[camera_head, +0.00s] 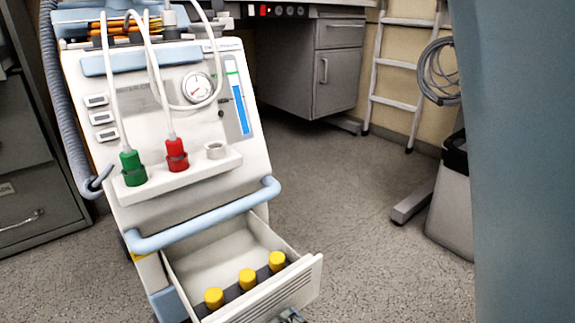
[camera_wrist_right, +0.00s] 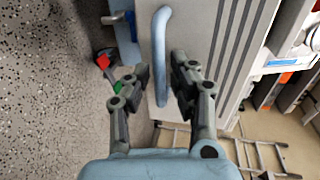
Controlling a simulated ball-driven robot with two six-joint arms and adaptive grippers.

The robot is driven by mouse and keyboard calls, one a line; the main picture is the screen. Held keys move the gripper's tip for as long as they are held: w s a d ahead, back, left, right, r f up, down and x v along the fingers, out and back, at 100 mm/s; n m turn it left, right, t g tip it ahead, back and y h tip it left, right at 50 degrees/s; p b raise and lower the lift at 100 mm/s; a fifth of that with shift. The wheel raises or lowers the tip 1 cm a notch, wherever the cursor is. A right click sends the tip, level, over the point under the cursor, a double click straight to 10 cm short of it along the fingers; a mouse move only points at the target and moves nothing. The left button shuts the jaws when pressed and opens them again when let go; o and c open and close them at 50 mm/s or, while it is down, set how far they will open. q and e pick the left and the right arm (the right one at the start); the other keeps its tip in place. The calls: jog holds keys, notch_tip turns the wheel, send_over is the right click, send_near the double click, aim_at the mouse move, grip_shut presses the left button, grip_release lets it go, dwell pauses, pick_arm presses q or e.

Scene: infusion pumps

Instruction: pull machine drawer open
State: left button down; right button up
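The white machine (camera_head: 160,120) stands at the left in the head view. Its lower drawer (camera_head: 300,288) is pulled well out, showing several yellow-capped items (camera_head: 248,279) inside. A light-blue rail (camera_head: 205,215) crosses the machine above the drawer. In the right wrist view the grooved drawer front (camera_wrist_right: 225,60) has a light-blue handle (camera_wrist_right: 160,50). My right gripper (camera_wrist_right: 160,72) is open, its fingers on either side of the handle with visible gaps. Only a small part of it shows at the head view's bottom edge (camera_head: 291,316). My left gripper is not in view.
Green (camera_head: 132,168) and red (camera_head: 176,154) hose connectors sit on the machine's shelf. A grey cabinet (camera_head: 28,180) stands close at the left. A grey bin (camera_head: 450,205) and a ladder (camera_head: 397,62) are at the right. The floor right of the drawer is clear.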

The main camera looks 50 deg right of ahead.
jog(key=shift+o, duration=0.5)
jog(key=shift+s, duration=0.1)
jog(key=v, duration=1.1)
jog(key=shift+s+a, duration=0.15)
jog(key=shift+s, duration=0.2)
jog(key=shift+r, duration=0.1)
